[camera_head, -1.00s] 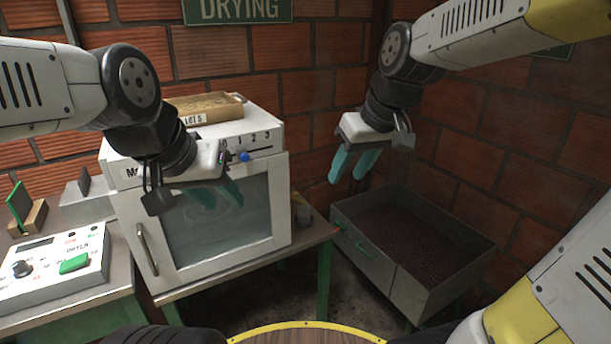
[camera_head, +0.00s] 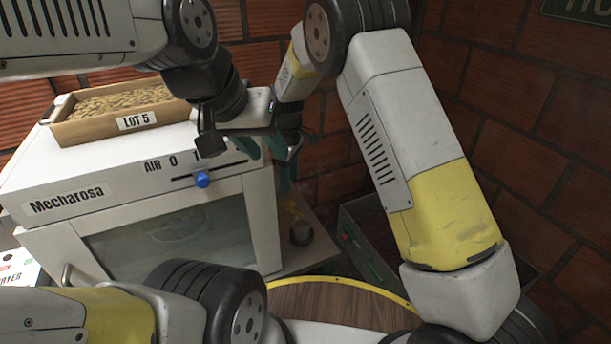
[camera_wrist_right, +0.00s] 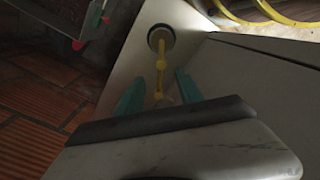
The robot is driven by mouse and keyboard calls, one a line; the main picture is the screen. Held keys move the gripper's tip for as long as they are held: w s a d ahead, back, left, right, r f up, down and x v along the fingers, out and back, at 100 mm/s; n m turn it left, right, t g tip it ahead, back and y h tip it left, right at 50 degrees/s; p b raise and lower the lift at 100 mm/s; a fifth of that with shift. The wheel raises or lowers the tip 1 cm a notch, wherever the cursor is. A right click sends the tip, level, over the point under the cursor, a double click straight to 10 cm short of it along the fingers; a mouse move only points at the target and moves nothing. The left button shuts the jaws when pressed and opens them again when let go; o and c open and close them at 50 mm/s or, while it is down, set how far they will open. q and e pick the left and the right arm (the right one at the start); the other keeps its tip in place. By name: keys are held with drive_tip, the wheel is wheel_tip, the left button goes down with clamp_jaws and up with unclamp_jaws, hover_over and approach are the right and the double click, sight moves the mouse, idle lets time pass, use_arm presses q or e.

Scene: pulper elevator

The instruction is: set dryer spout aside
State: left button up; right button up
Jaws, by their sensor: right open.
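The dryer (camera_head: 60,185) is a white "Mecharosa" box with a glass door. A thin yellow piece, seemingly the spout (camera_wrist_right: 160,65), shows by its right side, partly hidden in the head view (camera_head: 291,208). In the right wrist view it runs between my fingers toward a round grey cup (camera_wrist_right: 160,38). My right gripper (camera_wrist_right: 160,90) is open, its teal fingers on either side of the yellow piece with gaps showing. In the head view my right gripper (camera_head: 286,175) is beside the dryer, mostly covered. My left gripper (camera_head: 260,147) is open and empty above the dryer's front right corner.
A wooden tray of beans marked "LOT 5" (camera_head: 70,133) sits on the dryer. A blue air knob (camera_head: 202,179) is on its front. The cup (camera_head: 301,232) stands on the narrow table right of the dryer. A metal bin (camera_head: 352,240) is beyond, partly behind my right arm.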

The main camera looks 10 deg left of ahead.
sight(291, 202)
wheel_tip(291, 202, down, 7)
drive_tip(key=shift+f, duration=0.2)
idle(0.3)
clamp_jaws()
idle(1.3)
